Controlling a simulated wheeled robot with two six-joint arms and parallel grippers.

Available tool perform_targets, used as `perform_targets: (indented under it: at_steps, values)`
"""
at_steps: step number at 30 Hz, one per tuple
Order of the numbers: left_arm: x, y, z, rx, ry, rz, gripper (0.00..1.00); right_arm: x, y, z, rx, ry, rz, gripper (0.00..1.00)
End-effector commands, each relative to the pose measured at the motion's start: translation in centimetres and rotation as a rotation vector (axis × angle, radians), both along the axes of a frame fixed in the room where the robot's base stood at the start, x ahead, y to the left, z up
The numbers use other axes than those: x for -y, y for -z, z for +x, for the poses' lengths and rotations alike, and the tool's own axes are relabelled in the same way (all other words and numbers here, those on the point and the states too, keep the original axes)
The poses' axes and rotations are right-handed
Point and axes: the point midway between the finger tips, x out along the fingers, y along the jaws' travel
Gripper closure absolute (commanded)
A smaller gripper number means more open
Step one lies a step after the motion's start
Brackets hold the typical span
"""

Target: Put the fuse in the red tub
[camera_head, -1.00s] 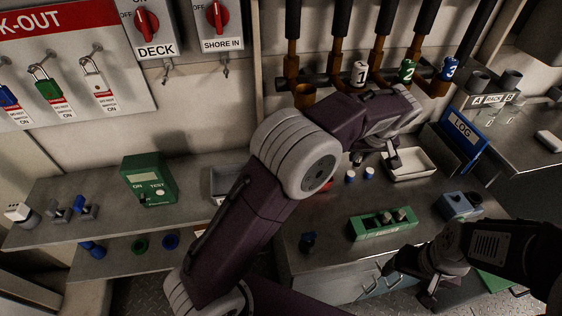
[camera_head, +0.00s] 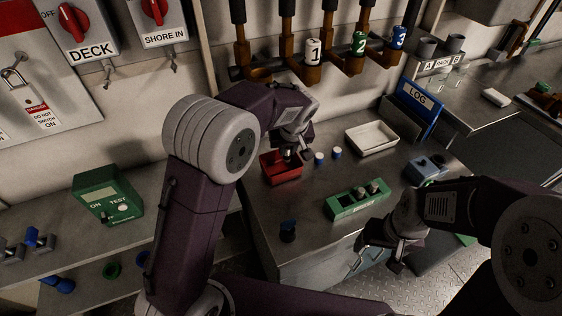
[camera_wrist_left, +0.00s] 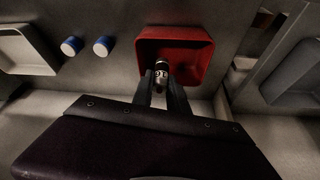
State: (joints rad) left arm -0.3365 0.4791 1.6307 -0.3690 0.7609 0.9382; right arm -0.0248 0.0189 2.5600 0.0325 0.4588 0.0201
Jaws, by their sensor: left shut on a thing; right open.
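The red tub (camera_head: 270,172) stands on the steel bench in the head view, partly behind my left gripper. It also shows in the left wrist view (camera_wrist_left: 206,60). My left gripper (camera_head: 288,152) points down at the tub. In the left wrist view the gripper (camera_wrist_left: 161,85) is shut on the fuse (camera_wrist_left: 161,68), a small dark cylinder with a pale end. The fuse overlaps the tub's near part there; I cannot tell its height above the floor of the tub. My right gripper (camera_head: 380,252) is open and empty near the front edge of the bench.
Two blue-and-white caps (camera_head: 337,153) stand right of the tub. A white tray (camera_head: 372,139), a green holder (camera_head: 357,203) and a grey-blue block (camera_head: 426,168) are further right. Pipes (camera_head: 280,66) hang behind.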

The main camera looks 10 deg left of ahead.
Motion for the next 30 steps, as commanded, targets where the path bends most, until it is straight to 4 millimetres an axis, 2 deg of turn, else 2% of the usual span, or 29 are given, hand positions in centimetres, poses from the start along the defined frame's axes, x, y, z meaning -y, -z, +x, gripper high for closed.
perform_targets:
  at_steps: [4, 11, 16, 18, 28, 29, 30]
  values:
    - [-1.6, 1.0, -0.1, 0.001, -0.002, 0.000, 1.00, 0.0, 0.2, 0.0, 0.000, 0.000, 0.000, 0.22]
    - [-1.9, 1.6, -0.1, 0.000, 0.001, 0.000, 1.00, 0.0, 0.3, 0.0, 0.000, 0.000, 0.000, 0.22]
    - [-1.9, 4.6, -0.2, -0.004, 0.001, 0.001, 1.00, 0.0, 1.0, 0.0, 0.000, 0.000, 0.000, 0.22]
    - [-1.8, 5.2, -0.1, -0.001, 0.000, 0.000, 1.00, 0.0, 1.1, 0.0, 0.000, 0.000, 0.000, 0.22]
    - [-1.8, 5.6, -0.1, 0.001, 0.000, -0.001, 1.00, 0.0, 1.5, 0.0, 0.000, 0.000, 0.000, 0.22]
    - [-1.8, 5.5, -0.1, 0.000, -0.001, -0.001, 0.76, 0.0, 1.4, 0.0, 0.000, 0.000, 0.000, 0.22]
    - [-1.8, 5.4, -0.1, 0.000, -0.001, -0.001, 0.65, 0.0, 1.3, 0.0, 0.000, 0.000, 0.000, 0.22]
